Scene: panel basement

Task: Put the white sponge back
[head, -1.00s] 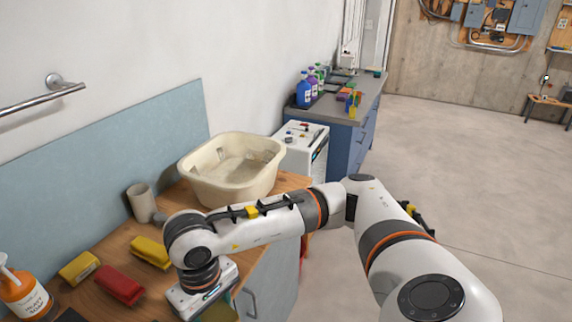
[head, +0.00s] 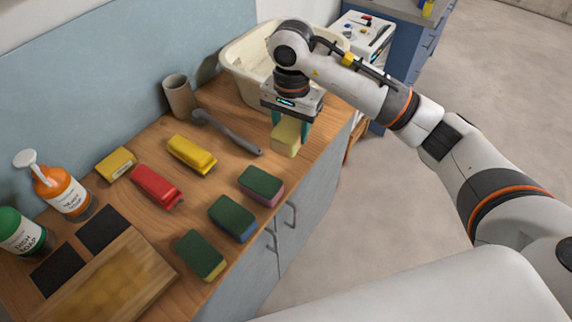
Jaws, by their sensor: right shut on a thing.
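My right gripper (head: 290,122) points down and is shut on a pale cream-white sponge (head: 285,138). The sponge is upright between the fingers, over the right part of the wooden counter, in front of the beige basin (head: 245,68). I cannot tell whether its lower end touches the counter. Three green-topped sponges lie in a row along the counter's front edge: one with a pink lower layer (head: 261,185), one blue (head: 233,217), one yellow (head: 201,254). My left gripper is not in view.
Bare wood lies between the grey tool and the sponges.

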